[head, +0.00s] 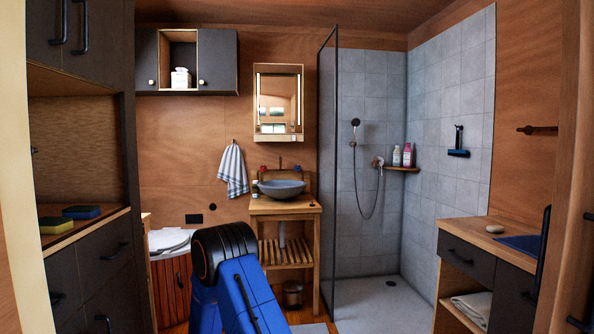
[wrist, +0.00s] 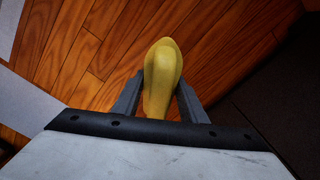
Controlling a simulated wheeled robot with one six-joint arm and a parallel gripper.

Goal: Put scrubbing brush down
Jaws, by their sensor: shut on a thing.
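In the wrist view, my gripper (wrist: 159,80) is shut on a smooth yellow object (wrist: 163,62), which I take to be the scrubbing brush. The object sits between both fingers, its rounded end sticking out beyond the fingertips. No bristles show, and its lower part is hidden by the gripper body. Behind it is the wood plank floor (wrist: 85,60), with no surface touching the brush in view. In the head view my blue arm reaches down at the bottom middle; the gripper and brush are out of sight there.
A left counter (head: 92,226) holds a yellow and a blue sponge (head: 82,212). A wooden washstand (head: 262,205) carries a grey basin (head: 281,189). A glass shower panel (head: 328,190) stands mid-right.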

